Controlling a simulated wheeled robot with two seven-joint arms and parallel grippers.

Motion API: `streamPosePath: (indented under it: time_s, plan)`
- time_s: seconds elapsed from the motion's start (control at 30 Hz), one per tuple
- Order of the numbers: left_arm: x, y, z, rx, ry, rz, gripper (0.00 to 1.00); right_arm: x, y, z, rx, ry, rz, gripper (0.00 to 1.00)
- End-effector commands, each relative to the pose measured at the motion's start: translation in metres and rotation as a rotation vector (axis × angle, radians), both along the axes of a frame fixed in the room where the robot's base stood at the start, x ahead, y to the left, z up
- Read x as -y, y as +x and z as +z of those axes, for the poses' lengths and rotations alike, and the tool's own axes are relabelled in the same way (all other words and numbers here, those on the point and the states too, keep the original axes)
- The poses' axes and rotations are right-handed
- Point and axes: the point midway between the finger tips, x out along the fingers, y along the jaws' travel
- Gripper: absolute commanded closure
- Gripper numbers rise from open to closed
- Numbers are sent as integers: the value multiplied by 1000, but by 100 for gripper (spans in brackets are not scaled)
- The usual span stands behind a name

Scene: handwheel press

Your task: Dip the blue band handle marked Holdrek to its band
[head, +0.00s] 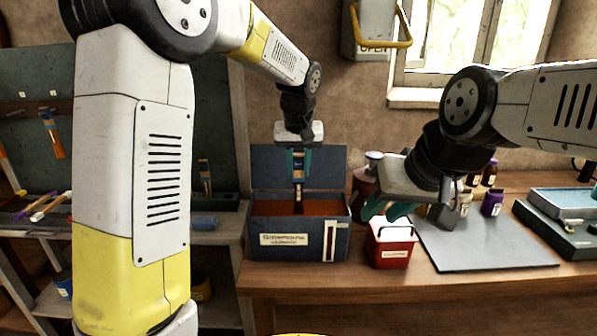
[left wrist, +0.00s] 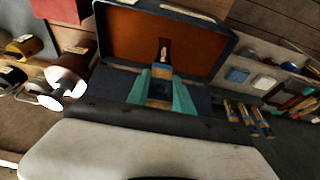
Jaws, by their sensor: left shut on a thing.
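The handle (head: 298,190) hangs upright below my left gripper (head: 298,165), with a blue band near the fingers and a darker lower part. The left gripper's teal fingers are shut on it. Its lower end is over or at the orange-brown surface (head: 270,207) inside the dark blue open-lidded box (head: 262,226); I cannot tell whether it touches. In the left wrist view the handle (left wrist: 161,88) points into the box opening. The name on the handle is not readable. My right gripper (head: 388,211) hangs above the red box, its teal fingers apart and empty.
The red box (head: 391,249) stands close right of the blue box. A dark bottle (head: 365,178) stands behind. A grey mat (head: 480,245) lies on the bench, with small bottles (head: 492,203) at its back. Other handles (head: 52,133) hang on the left rack.

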Motion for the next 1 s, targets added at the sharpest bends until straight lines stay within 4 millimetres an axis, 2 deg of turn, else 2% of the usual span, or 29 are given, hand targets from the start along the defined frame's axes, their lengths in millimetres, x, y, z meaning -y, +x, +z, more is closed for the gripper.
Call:
streamPosePath:
  time_s: [1.0]
  plan:
    - [0,0,42,1,-1,-1,100,0,0,0,0,0,0,67]
